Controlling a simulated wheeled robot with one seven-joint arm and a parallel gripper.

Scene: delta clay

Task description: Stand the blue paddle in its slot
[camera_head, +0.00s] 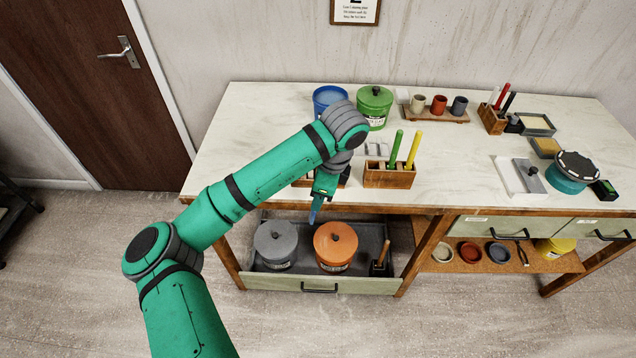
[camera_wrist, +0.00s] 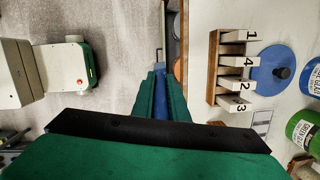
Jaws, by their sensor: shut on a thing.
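My gripper (camera_head: 322,190) is shut on the blue paddle (camera_head: 313,214), which hangs down below the jaws at the bench's front edge, above the open drawer. In the wrist view, the blue paddle (camera_wrist: 160,90) lies between the two green fingers (camera_wrist: 161,78); most of it is hidden by them. The wooden holder (camera_head: 388,178) stands on the bench to the right of my gripper. A green paddle (camera_head: 396,148) and a yellow paddle (camera_head: 413,150) stand upright in it. I cannot make out an empty slot in the holder.
The open drawer (camera_head: 340,285) holds a grey tub (camera_head: 276,245) and an orange tub (camera_head: 335,246). In the wrist view, a wooden rack (camera_wrist: 213,68) with numbered blocks sits beside a blue lid (camera_wrist: 270,70). A green tub (camera_head: 374,106) stands at the back.

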